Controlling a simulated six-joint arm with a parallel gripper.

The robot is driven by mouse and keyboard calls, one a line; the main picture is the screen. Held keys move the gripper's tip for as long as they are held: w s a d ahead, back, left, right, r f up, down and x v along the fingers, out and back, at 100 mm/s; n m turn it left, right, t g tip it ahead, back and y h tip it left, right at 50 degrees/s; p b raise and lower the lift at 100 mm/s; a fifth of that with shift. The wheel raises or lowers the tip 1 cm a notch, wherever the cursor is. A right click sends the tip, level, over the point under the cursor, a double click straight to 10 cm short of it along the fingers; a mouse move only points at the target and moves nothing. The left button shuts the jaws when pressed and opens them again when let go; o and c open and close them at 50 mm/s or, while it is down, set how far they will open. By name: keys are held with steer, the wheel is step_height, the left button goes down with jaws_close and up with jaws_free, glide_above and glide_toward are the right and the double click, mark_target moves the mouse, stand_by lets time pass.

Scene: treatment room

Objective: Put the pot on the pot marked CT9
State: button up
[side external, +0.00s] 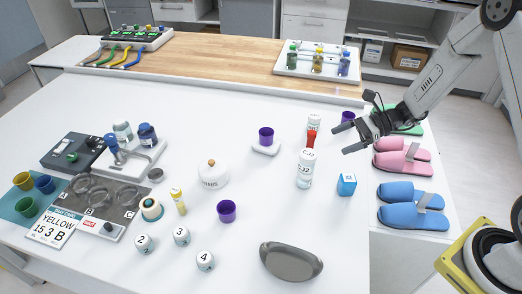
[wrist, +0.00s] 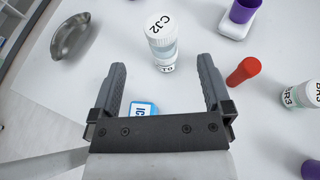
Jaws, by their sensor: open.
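My gripper (side external: 344,139) is open and empty above the right part of the white table. In the wrist view, a white pot with a lid marked CJ2 (wrist: 163,50) shows beyond and between the fingers; in the side view it stands upright (side external: 306,172). A second white pot (side external: 314,122) stands behind it; its lid seems to read BR3 in the wrist view (wrist: 300,95). Purple cups show on a white block (side external: 266,134), on the bare table (side external: 226,211) and near my gripper (side external: 348,117).
A red object (side external: 311,139) stands between the two white pots. A blue box (side external: 347,185), a grey dish (side external: 291,262) and a white lidded jar (side external: 213,174) are nearby. Slippers (side external: 412,205) lie at the right. Numbered pots (side external: 181,236) and trays fill the left.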

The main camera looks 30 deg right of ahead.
steer(key=s+a+r+n+g+h, duration=0.1)
steer(key=s+r+n+h, duration=0.1)
steer(key=s+n+h, duration=0.4)
steer(key=s+a+r+n+g+h, duration=0.1)
steer(key=s+r+n+h, duration=0.2)
steer(key=n, duration=1.3)
steer(key=s+h, duration=0.3)
steer(key=s, duration=0.1)
steer(key=shift+s+a+n, duration=0.2)
steer(key=shift+a+n, duration=0.1)
steer(key=shift+a, duration=0.05)
